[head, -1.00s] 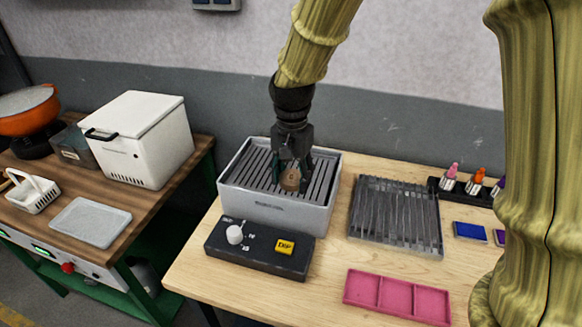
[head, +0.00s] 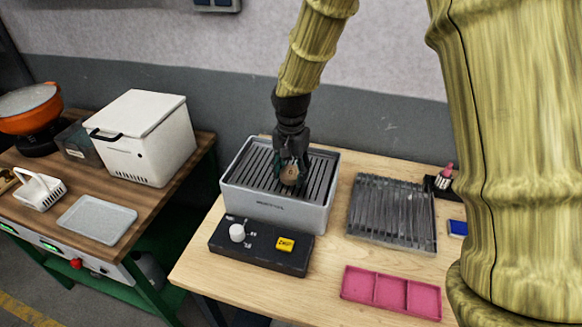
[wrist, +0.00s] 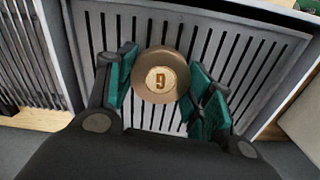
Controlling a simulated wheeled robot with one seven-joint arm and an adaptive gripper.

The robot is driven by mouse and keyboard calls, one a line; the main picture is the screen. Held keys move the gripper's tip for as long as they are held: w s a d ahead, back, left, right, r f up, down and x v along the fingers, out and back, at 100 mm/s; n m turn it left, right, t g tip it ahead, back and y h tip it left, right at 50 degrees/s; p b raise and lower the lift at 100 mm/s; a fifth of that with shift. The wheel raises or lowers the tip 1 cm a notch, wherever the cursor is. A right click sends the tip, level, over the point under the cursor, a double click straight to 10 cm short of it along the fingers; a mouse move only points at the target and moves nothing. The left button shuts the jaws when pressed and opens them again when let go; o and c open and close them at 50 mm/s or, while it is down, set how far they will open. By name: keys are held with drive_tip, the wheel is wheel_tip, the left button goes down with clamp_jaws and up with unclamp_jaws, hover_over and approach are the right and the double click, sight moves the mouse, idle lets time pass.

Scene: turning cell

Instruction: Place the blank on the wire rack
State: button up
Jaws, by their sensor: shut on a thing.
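The blank (head: 289,175) is a small round brown disc with a pale centre marked with a 9. In the wrist view the blank (wrist: 161,75) sits between the green-lined fingers. My gripper (head: 290,168) is shut on it, over the slotted top of a grey box (head: 275,209). I cannot tell whether the blank touches the slats. The wire rack (head: 392,211) appears to be the grey barred rack on the table, right of the box. It also shows at the left edge of the wrist view (wrist: 22,62).
A black control box (head: 262,246) with a white knob and yellow button stands before the grey box. A pink three-part tray (head: 391,293) lies in front of the rack. A white lidded box (head: 140,135) stands on the left bench. My arm covers the right side.

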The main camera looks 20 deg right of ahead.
drive_tip(key=shift+f, duration=0.65)
drive_tip(key=o, duration=1.2)
